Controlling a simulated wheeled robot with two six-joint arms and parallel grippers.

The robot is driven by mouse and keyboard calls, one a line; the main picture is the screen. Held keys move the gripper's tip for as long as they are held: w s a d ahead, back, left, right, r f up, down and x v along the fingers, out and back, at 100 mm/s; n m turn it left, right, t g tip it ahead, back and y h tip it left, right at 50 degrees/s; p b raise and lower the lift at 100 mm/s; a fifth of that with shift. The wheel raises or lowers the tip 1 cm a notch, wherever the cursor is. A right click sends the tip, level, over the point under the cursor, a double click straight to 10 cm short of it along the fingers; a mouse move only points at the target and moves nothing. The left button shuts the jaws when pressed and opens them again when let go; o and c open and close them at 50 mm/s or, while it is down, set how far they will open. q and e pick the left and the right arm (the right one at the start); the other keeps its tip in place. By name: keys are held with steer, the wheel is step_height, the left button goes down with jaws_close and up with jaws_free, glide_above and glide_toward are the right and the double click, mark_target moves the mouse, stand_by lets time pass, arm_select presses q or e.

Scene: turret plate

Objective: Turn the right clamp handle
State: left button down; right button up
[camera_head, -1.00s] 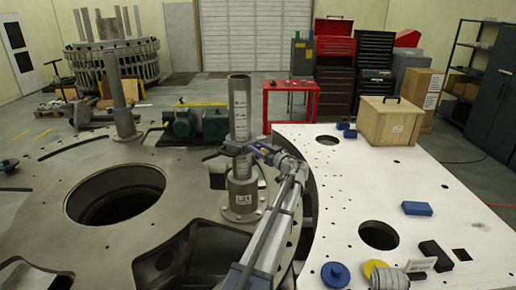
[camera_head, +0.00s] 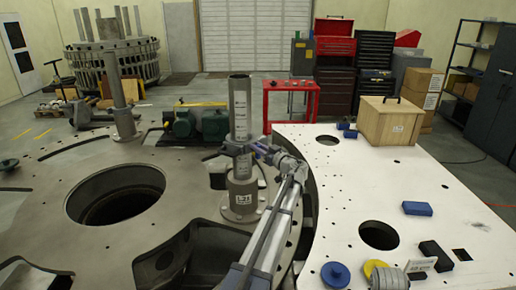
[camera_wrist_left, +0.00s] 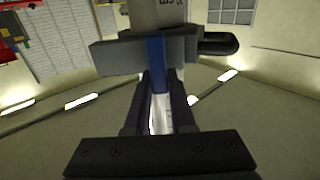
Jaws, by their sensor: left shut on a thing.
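An upright grey post (camera_head: 239,108) stands on the round metal plate (camera_head: 60,228), with a dark clamp (camera_head: 236,149) around its middle. My left gripper (camera_head: 262,152) reaches the clamp from the right side of the post. In the left wrist view the clamp shows as a grey block (camera_wrist_left: 118,55) with a black rounded end (camera_wrist_left: 218,43) at its right. A blue strip, which I take as the clamp handle (camera_wrist_left: 156,62), runs down between the fingers of my left gripper (camera_wrist_left: 160,92). The gripper is shut on it. My right gripper is not in view.
A white table (camera_head: 335,205) stands at the right with a wooden box (camera_head: 390,121), a blue block (camera_head: 417,208) and a blue disc (camera_head: 336,275). The plate has a large round hole (camera_head: 115,197) left of the post. Another post (camera_head: 118,95) stands further back left.

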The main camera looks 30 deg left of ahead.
arm_select(q)
steer(key=shift+m, duration=0.3)
steer(key=m, duration=0.2)
steer(key=w+m, duration=0.1)
steer(key=shift+d+f+m, duration=0.1)
steer(key=shift+d+m, duration=0.05)
steer(key=shift+m, duration=0.25)
steer(key=shift+w+d+f+m+b, duration=0.15)
steer(key=shift+f+m+b, duration=0.25)
steer(key=shift+m, duration=1.85)
steer(key=shift+w+f+m+b, duration=0.3)
steer(key=shift+m+b, duration=0.1)
steer(key=shift+m, duration=1.8)
steer(key=shift+w+d+f+m+b, duration=0.15)
steer(key=shift+f+m+b, duration=0.25)
steer(key=shift+m, duration=1.85)
steer(key=c, duration=0.8)
jaws_free()
steer(key=shift+o, duration=0.2)
